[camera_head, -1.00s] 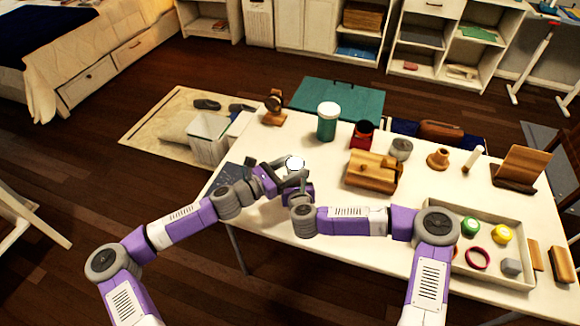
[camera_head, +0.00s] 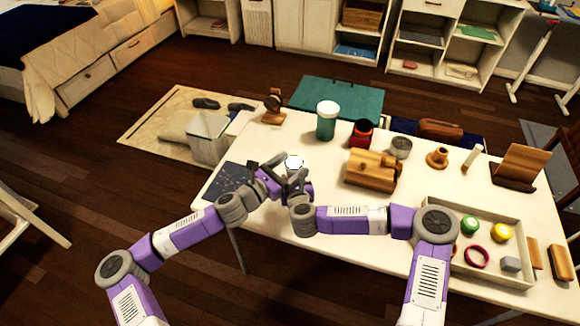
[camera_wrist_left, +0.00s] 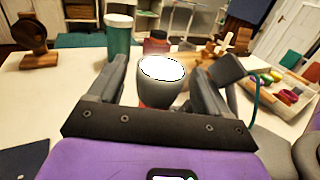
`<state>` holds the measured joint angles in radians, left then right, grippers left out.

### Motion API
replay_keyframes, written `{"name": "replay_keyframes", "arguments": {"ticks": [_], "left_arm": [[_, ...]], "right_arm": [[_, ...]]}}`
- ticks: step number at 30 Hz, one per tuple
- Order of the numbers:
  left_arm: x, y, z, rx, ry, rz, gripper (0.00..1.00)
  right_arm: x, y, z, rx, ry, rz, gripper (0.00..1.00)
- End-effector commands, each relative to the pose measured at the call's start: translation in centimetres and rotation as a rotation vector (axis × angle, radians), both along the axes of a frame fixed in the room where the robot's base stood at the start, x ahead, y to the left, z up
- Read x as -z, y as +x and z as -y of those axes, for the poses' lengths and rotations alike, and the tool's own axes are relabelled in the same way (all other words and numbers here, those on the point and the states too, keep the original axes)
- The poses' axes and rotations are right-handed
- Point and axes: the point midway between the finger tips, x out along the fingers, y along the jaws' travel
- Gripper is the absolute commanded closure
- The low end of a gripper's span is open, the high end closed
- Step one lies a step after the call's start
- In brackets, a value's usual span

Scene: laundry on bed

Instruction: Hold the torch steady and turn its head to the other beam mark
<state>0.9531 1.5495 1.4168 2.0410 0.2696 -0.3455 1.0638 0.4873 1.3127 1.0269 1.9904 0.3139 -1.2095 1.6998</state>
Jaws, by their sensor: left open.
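The torch (camera_head: 294,162) stands near the table's front left, with its pale, bright head facing up. In the left wrist view, its grey head (camera_wrist_left: 160,92) with a white lit face sits between the two fingers of my left gripper (camera_wrist_left: 163,82). The fingers are apart, with gaps at both sides of the head. In the head view, my left gripper (camera_head: 276,168) comes to the torch from the left. My right gripper (camera_head: 297,188) is low at the torch from the right. Its fingers and the torch's body are mostly hidden, so its grip cannot be seen.
A dark mat (camera_head: 232,180) lies at the table's left edge. A tray (camera_head: 517,225) of small items is at the right. White table surface is clear around the torch.

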Motion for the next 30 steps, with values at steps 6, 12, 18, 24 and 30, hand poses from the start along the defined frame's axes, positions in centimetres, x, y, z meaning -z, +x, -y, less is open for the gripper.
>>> {"name": "replay_keyframes", "arguments": {"ticks": [6, 12, 18, 24, 30], "left_arm": [[-0.1, -0.6, -0.4, 0.004, -0.002, 0.002, 0.20], [-0.1, -2.5, -2.5, 0.001, -0.001, 0.002, 0.20], [0.0, -4.5, -4.6, -0.002, 0.001, 0.001, 0.20], [0.0, -5.5, -5.5, 0.001, 0.000, 0.000, 0.20], [0.0, -5.7, -5.7, 0.001, 0.000, 0.000, 0.20]], "right_arm": [[0.0, 0.0, 0.1, 0.002, 0.000, 0.000, 0.92], [0.0, 0.1, 0.1, 0.002, 0.000, 0.000, 0.92], [0.0, 0.1, 0.1, 0.002, 0.000, 0.000, 0.92], [0.0, 0.0, 0.1, 0.002, 0.000, 0.000, 0.92], [0.0, 0.0, 0.1, 0.002, 0.000, 0.000, 0.92]]}}
